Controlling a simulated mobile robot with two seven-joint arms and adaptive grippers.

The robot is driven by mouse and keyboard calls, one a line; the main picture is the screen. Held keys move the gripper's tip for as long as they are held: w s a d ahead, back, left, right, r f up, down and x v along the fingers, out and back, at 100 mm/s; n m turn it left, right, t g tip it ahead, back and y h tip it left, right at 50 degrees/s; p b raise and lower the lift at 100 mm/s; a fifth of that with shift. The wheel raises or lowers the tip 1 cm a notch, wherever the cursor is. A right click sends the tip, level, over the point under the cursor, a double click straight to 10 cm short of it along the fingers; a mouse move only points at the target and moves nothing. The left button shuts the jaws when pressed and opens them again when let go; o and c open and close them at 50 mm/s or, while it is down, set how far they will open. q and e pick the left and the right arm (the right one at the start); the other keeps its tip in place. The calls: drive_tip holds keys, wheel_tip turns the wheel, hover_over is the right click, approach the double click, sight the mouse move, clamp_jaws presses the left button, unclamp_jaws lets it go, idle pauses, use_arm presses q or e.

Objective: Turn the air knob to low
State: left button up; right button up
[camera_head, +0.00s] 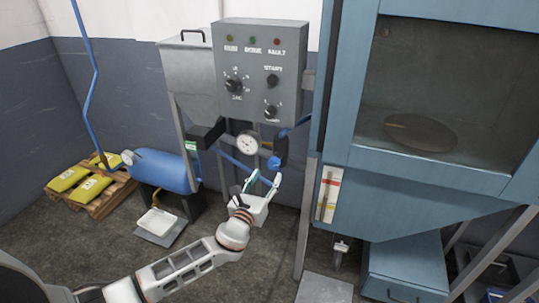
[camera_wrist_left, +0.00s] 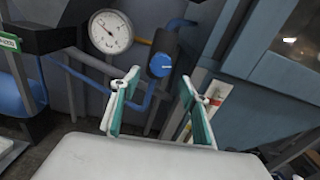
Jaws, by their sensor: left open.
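A blue round knob (camera_head: 274,162) sits on a dark regulator body beside a white-faced pressure gauge (camera_head: 247,144), under the grey control box. In the left wrist view the knob (camera_wrist_left: 160,65) faces me with a pale mark on it, and the gauge (camera_wrist_left: 111,32) is to its upper left. My left gripper (camera_head: 264,180) is open and empty, just below the knob in the head view. In the left wrist view its two green-padded fingers (camera_wrist_left: 160,88) stand apart, with the knob showing between and beyond their tips. My right gripper is not in view.
The grey control box (camera_head: 261,60) carries several lamps and black knobs. A large blue cabinet (camera_head: 343,130) with a window stands close on the right. A blue tank (camera_head: 165,170) and a pallet with yellow bags (camera_head: 92,188) are on the left.

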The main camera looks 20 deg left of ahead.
sight(273, 166)
use_arm(q)
drive_tip(key=shift+w+r, duration=0.25)
drive_tip(key=shift+w, duration=0.5)
drive_tip(key=shift+w+d+b, duration=0.15)
drive_tip(key=shift+w+b, duration=0.35)
drive_tip(key=shift+w, duration=2.6)
drive_tip(key=c, duration=1.1)
